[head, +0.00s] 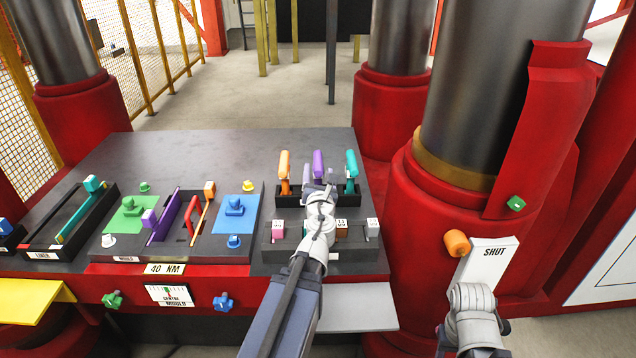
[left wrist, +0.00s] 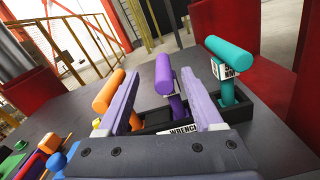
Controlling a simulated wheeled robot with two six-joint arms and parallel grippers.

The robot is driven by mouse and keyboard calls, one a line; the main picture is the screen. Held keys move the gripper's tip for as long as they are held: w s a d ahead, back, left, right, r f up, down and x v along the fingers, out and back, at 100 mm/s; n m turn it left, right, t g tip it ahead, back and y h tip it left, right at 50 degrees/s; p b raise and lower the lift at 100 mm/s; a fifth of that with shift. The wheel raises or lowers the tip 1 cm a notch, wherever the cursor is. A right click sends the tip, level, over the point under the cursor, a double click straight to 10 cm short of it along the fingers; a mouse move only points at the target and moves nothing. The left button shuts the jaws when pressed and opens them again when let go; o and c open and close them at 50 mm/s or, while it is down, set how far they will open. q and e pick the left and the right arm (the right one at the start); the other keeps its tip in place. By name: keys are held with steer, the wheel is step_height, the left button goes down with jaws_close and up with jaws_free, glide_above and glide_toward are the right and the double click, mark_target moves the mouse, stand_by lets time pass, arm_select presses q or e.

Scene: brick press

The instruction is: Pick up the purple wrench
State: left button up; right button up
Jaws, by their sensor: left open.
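The purple wrench (head: 318,163) stands upright in a black rack (head: 263,196), between an orange wrench (head: 284,170) and a teal wrench (head: 351,165). My left gripper (head: 319,185) is at the rack, just in front of the purple wrench. In the left wrist view its open fingers (left wrist: 158,76) point at the purple wrench (left wrist: 165,80), whose handle shows between them with gaps on both sides. The lower shaft is partly hidden. My right gripper (head: 472,298) is at lower right, near a white SHUT plate; its jaws cannot be made out.
The orange wrench (left wrist: 108,92) and teal wrench (left wrist: 229,56) stand close on either side. Several labelled blocks, such as a pink one (head: 278,231), sit in front of the rack. The back of the dark table (head: 220,150) is clear. A red press column (head: 430,200) stands to the right.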

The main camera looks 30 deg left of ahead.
mark_target(318, 162)
arm_select(q)
steer(key=shift+f+b, duration=0.6)
steer(key=shift+f, duration=0.35)
steer(key=shift+w, duration=0.1)
steer(key=shift+x, duration=3.95)
steer(key=shift+d+r, duration=0.1)
steer(key=shift+r, duration=0.05)
jaws_close()
